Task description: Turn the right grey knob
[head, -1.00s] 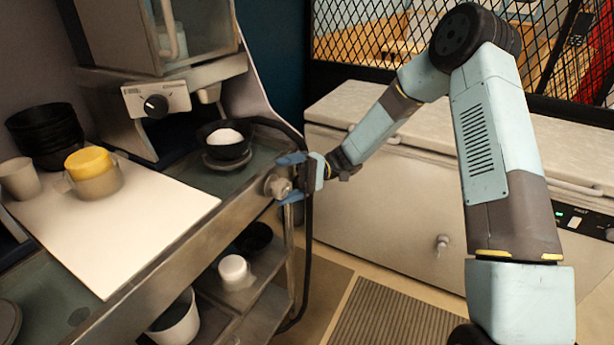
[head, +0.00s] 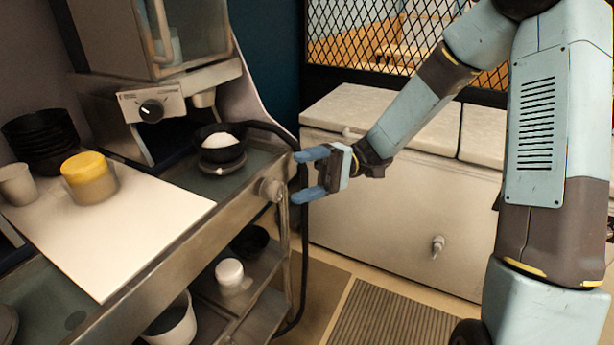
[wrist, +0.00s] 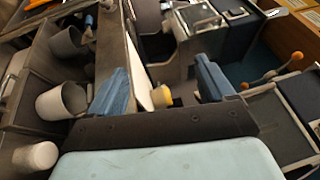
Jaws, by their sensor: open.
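The right grey knob (head: 270,190) sticks out from the right end of the counter's metal front edge in the head view. My gripper (head: 297,176) is just to the right of the knob, apart from it. Its two blue fingers are spread and empty, one above the other, pointing left toward the knob. In the wrist view the fingers (wrist: 160,68) are also wide apart with nothing held between them. I cannot make out the knob in the wrist view.
A black bowl (head: 220,149) with white contents stands on the counter behind the knob. A machine with a black dial (head: 151,110) is at the back. A yellow-topped container (head: 90,178) stands on a white board (head: 120,238). A white chest (head: 395,215) stands to the right.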

